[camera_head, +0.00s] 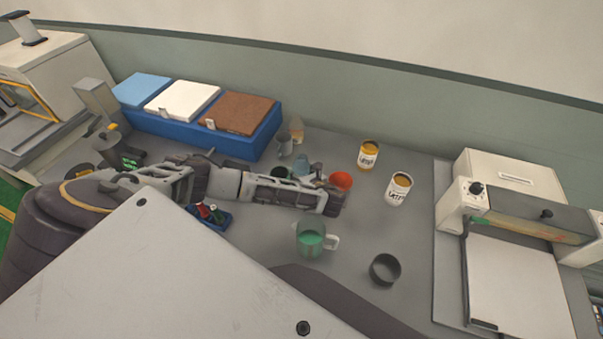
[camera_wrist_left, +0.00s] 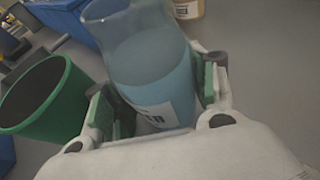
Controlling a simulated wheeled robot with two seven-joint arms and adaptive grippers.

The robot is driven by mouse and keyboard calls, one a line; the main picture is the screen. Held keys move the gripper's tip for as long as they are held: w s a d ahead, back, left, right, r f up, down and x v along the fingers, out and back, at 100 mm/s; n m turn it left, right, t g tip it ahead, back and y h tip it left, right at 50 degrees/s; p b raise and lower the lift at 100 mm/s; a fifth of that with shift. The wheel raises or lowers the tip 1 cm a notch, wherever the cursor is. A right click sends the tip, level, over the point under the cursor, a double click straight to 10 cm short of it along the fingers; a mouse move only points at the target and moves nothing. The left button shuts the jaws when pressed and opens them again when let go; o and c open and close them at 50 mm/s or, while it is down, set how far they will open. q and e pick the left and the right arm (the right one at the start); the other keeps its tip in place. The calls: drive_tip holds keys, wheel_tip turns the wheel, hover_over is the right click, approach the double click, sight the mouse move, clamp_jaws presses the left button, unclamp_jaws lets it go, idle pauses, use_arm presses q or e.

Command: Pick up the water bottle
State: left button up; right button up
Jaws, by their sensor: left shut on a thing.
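The water bottle (camera_wrist_left: 150,60) is a clear container with blue liquid and a white label with dark print. In the left wrist view it stands between the green-padded fingers of my left gripper (camera_wrist_left: 158,95), which is shut on it. In the head view, the bottle (camera_head: 301,164) shows as a small pale blue shape just behind my left arm, which reaches in from the left over the table. The fingertips are mostly hidden there. I cannot tell whether the bottle touches the table. My right gripper is not in view.
A dark green cup (camera_wrist_left: 60,110) is close left of the bottle. An orange-red cup (camera_head: 341,181), two labelled cans (camera_head: 398,190) (camera_head: 368,155), a mug with green liquid (camera_head: 312,241) and a black bowl (camera_head: 385,268) stand nearby. A blue box (camera_head: 200,132) is behind, a white machine (camera_head: 515,205) right.

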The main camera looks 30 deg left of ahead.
use_arm(q)
drive_tip(key=shift+r, duration=0.3)
idle(0.4)
drive_tip(key=shift+r+b, duration=0.55)
drive_tip(key=shift+r, duration=3.95)
